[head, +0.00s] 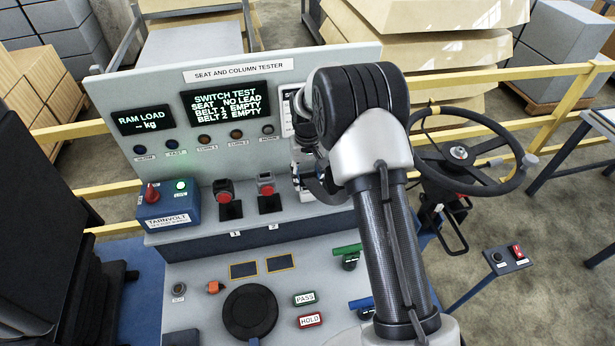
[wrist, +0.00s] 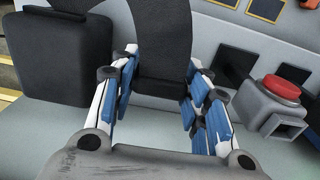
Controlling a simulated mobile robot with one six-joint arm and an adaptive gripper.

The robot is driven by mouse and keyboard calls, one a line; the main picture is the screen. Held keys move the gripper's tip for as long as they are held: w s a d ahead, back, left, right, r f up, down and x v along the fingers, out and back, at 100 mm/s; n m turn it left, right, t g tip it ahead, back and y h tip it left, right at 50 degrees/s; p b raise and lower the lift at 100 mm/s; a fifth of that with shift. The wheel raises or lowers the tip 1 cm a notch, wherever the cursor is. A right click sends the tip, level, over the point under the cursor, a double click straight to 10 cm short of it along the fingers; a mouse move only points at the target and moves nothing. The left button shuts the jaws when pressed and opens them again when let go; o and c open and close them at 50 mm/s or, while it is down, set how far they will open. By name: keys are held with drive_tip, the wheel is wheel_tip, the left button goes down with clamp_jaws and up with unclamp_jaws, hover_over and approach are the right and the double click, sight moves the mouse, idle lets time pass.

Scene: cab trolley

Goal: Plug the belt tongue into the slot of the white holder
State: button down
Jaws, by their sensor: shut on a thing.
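My gripper (head: 308,183) is over the right part of the console, right of the two red-button buckles. In the wrist view my gripper (wrist: 163,84) is shut on a black belt piece (wrist: 165,60). The black webbing curves up and away from between the blue-padded fingers. I cannot make out the metal of the tongue. One grey buckle (wrist: 285,105) with a red button and an open slot stands apart from the fingers at the right. I cannot pick out a white holder with certainty; my arm covers part of the console in the head view.
Buckles 1 (head: 223,191) and 2 (head: 265,184) stand on black bases. The display (head: 225,104) reads both belts empty. A dark block (wrist: 62,55) is left of the fingers. A blue switch box (head: 168,206) and a steering wheel (head: 468,155) flank the area.

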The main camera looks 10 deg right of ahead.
sight(308, 174)
drive_tip(key=shift+f+b, duration=0.35)
drive_tip(key=shift+f, duration=0.15)
idle(0.5)
drive_tip(key=c, duration=0.8)
unclamp_jaws()
wheel_tip(308, 174, up, 12)
drive_tip(key=shift+o, duration=0.5)
drive_tip(key=o, duration=0.7)
